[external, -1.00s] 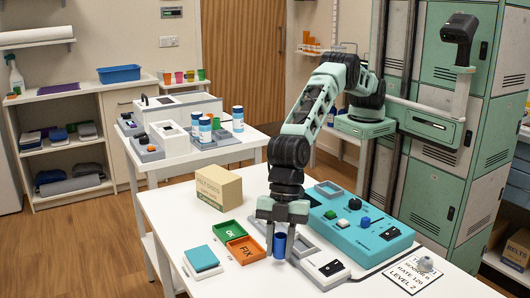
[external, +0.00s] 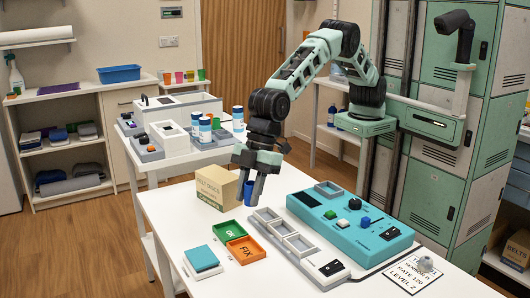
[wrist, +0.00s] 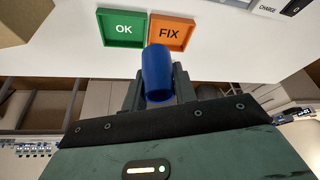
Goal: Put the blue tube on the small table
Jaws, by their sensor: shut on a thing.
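The blue tube (external: 248,194) is held between the fingers of my gripper (external: 252,188), above the white front table (external: 180,208) and beside the cardboard box. In the wrist view the tube (wrist: 157,70) points out from between the fingers, near the OK and FIX trays. A smaller white table (external: 190,161) stands behind the front table, to the left of my arm. It carries white and grey units and several blue-and-white bottles.
The cardboard box (external: 218,187) stands close to the left of my gripper. A green OK tray (external: 228,230), an orange FIX tray (external: 245,249) and a teal pad (external: 201,258) lie nearer. The teal control unit (external: 350,222) and grey compartments (external: 283,229) are to the right.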

